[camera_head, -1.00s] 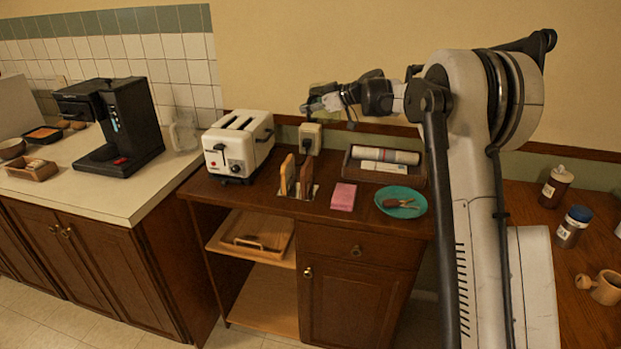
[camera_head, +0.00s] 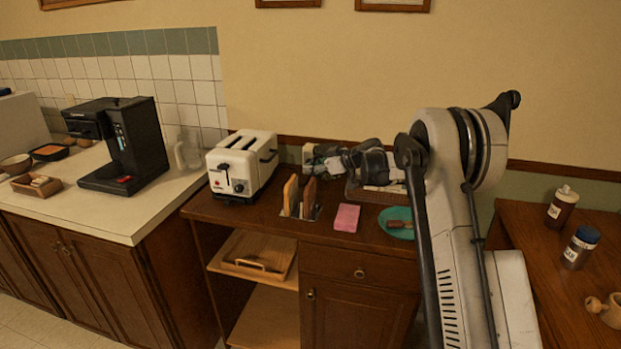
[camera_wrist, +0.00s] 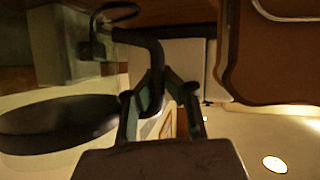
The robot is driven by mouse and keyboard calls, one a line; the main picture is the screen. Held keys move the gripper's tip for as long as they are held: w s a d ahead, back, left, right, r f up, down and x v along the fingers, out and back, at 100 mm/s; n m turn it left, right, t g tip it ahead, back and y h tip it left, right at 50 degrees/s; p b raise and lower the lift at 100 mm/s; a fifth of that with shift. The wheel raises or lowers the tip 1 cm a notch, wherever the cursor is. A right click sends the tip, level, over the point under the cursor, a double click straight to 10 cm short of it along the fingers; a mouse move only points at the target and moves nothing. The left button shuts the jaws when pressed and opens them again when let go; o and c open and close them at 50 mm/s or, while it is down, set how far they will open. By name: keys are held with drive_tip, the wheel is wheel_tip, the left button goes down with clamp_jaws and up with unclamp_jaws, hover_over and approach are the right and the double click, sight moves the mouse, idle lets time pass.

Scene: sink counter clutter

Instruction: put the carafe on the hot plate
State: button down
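My gripper (camera_head: 325,158) is above the back of the wooden counter, right of the toaster. In the wrist view its two fingers (camera_wrist: 160,105) close around a black curved handle (camera_wrist: 150,45) of the glass carafe. The carafe shows as a small, see-through shape (camera_head: 313,152) at the gripper in the head view, its outline unclear. A large black disc (camera_wrist: 55,125) lies beside the fingers in the wrist view, perhaps its lid. The black coffee maker (camera_head: 140,142) stands on the pale counter at the left. Its low base, with the hot plate (camera_head: 105,177), has no carafe on it.
The white toaster (camera_head: 243,165) stands between gripper and coffee maker. A clear glass jug (camera_head: 187,152) stands right of the coffee maker.

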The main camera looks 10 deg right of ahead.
drive_tip(key=shift+f, duration=1.9)
drive_tip(key=c, duration=2.5)
unclamp_jaws()
drive_tip(key=shift+f, duration=0.1)
drive_tip(key=o, duration=0.6)
drive_tip(key=shift+r, duration=0.2)
